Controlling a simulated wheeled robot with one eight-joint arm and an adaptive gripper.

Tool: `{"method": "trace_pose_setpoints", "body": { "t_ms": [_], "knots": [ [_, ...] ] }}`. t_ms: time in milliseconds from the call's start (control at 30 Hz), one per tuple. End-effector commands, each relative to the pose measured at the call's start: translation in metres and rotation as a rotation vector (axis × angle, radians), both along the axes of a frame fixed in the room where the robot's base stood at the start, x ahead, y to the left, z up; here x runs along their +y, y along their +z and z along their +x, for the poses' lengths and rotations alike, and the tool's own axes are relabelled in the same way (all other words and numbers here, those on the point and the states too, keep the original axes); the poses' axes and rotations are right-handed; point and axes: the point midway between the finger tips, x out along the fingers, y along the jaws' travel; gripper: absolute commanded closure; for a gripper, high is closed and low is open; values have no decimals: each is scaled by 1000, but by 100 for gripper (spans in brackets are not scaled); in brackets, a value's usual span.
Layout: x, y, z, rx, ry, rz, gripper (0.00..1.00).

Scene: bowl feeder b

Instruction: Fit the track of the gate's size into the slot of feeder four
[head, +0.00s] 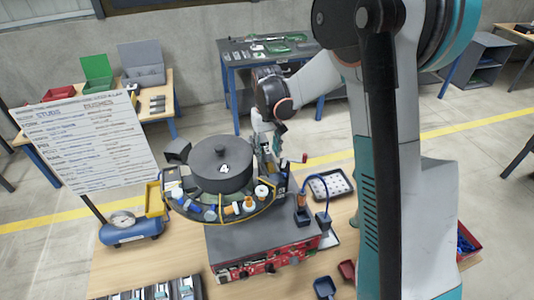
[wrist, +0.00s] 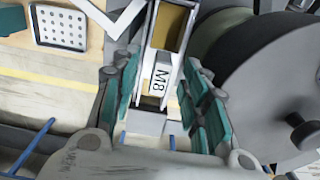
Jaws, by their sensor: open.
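Feeder four's dark bowl (head: 222,168), marked 4, stands on a grey and red base (head: 262,262) on the wooden table; its lid fills the right of the wrist view (wrist: 270,85). My gripper (head: 272,140) is at the bowl's right rear side. In the wrist view my gripper (wrist: 160,65) is open, its teal pads on either side of a pale channel-like part (wrist: 150,118) labelled M8. A tan strip (wrist: 170,25) shows beyond the label. I cannot tell whether this part is the track or the gate, nor whether the pads touch it. The slot is not clearly visible.
A dark rack (head: 150,292) with several metallic pieces lies at the front left. A white board (head: 85,145) lists studs and bushes. A tray of pale round pieces (head: 330,186) lies right of the feeder. A blue device with a dial (head: 122,228) stands left.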

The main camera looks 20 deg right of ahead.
Motion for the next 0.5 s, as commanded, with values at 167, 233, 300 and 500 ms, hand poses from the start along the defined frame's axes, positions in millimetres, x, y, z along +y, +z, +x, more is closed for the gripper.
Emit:
{"method": "trace_pose_setpoints", "body": {
  "t_ms": [167, 233, 300, 500],
  "knots": [
    [0, 39, 0, 0, 0, 0, 59],
    [0, 53, -1, 0, 0, 0, 59],
    [0, 66, 0, 1, 0, 0, 59],
    [0, 91, 0, 1, 0, 0, 59]
  ]
}}
